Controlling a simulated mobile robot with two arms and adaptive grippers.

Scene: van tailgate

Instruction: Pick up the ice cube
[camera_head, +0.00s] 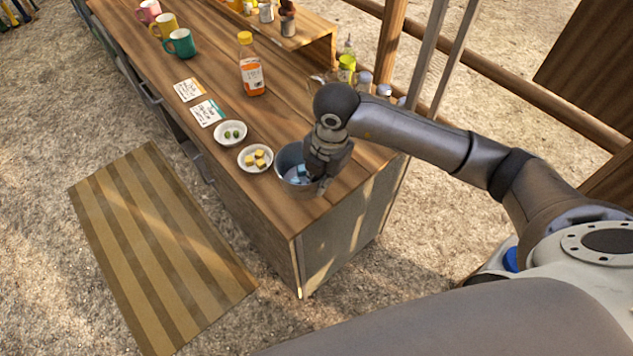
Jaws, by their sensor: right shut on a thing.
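A grey metal bucket (283,183) stands on the wooden counter near its front right corner. Bluish ice cubes (297,174) show inside it. My right gripper (314,178) points down at the bucket's right side, with its fingers at the opening. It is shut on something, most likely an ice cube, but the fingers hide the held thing. I cannot tell whether the fingertips are below the rim. My left gripper is not in view.
Beside the bucket are a plate of yellow pieces (255,158) and a plate of green pieces (230,132). Two cards (207,113), an orange bottle (251,66) and several mugs (180,43) stand or lie farther left. Bottles (347,66) stand behind my right arm.

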